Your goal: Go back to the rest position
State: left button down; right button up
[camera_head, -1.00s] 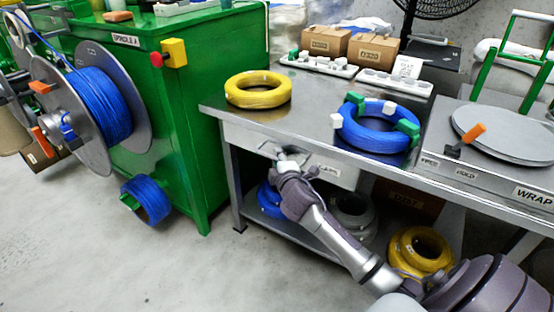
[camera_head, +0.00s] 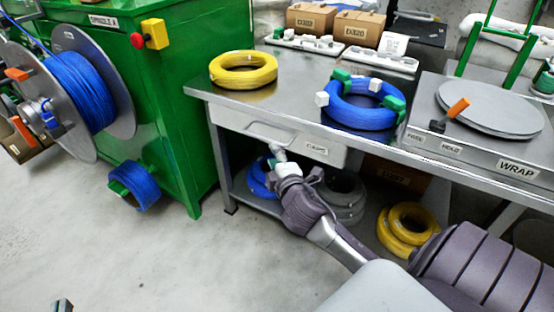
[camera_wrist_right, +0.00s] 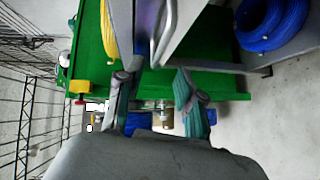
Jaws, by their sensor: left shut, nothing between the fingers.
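My right gripper (camera_head: 278,152) is in front of the workbench, just below the drawer handle (camera_head: 270,131). In the right wrist view its two fingers (camera_wrist_right: 158,95) stand apart with nothing between them, and the handle is just beyond them. Only a small tip of my left gripper (camera_head: 62,305) shows at the bottom left edge of the head view, shut and over the floor. A blue cable coil (camera_head: 362,106) with green and white clips lies on the bench top (camera_head: 300,92).
A yellow coil (camera_head: 243,70) lies at the bench's left end. A turntable (camera_head: 490,108) stands at the right. Coils lie on the lower shelf. A green machine (camera_head: 178,100) with a blue cable spool (camera_head: 80,92) stands left. The floor in front is free.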

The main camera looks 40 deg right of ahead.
jog(key=shift+s+a+r, duration=0.15)
jog(key=shift+s+a, duration=0.05)
jog(key=shift+s, duration=0.5)
jog(key=shift+a, duration=0.1)
